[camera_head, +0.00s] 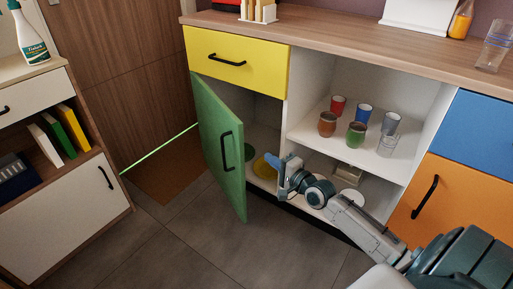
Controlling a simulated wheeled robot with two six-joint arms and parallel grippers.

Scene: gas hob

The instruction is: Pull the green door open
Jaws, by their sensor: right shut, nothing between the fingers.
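The green door (221,146) stands partly open, swung out from the cabinet under the yellow drawer (236,64). Its black handle (227,151) is on the outer face, near the free edge. My right gripper (281,168) is shut and empty. In the picture it is to the right of the door, in front of the cabinet opening, apart from the handle. My right arm reaches in from the lower right. My left gripper is not in view.
Several cups (357,134) stand on the open white shelf to the right. An orange door (451,205) and a blue drawer (478,133) are further right. A white side cabinet (66,222) is at left. The tiled floor (178,245) before the door is clear.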

